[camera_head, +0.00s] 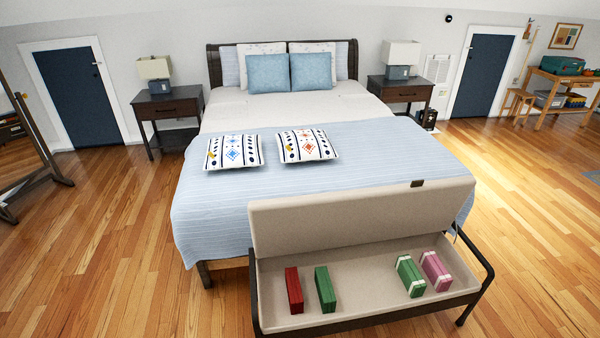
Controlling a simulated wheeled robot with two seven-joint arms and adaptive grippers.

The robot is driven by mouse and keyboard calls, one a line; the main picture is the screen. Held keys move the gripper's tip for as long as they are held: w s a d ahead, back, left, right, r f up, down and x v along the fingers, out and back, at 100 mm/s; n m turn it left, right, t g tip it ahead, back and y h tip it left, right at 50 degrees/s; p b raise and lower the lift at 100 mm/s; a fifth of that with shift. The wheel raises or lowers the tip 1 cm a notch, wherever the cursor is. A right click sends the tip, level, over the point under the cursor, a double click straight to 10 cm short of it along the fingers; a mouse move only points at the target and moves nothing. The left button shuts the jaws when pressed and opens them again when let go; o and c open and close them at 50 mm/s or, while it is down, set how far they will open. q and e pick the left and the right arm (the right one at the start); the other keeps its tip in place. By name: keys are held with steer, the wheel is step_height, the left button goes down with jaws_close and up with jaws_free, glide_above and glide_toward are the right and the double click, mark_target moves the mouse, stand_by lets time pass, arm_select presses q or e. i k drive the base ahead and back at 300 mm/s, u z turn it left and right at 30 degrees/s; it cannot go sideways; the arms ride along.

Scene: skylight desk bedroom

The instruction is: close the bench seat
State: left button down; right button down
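The storage bench (365,312) stands at the foot of the bed, in the lower right of the head view. Its beige padded seat (350,219) is raised and tilted back towards the bed, so the bench is open. A small dark tab (417,184) sits on the seat's upper edge. Inside the bench lie a red box (293,290), a green box (325,289), a green box with white bands (411,277) and a pink box with white bands (436,271). Neither of my grippers shows in the head view.
The bed (300,190) with a blue blanket is directly behind the bench, with two patterned cushions (232,152) on it. Nightstands (168,106) flank the bed. A standing mirror (30,150) is at far left. Wooden floor (110,270) is clear left and right of the bench.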

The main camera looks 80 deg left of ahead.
mark_target(309, 222)
steer(key=u, duration=2.65)
steer(key=i, duration=0.55)
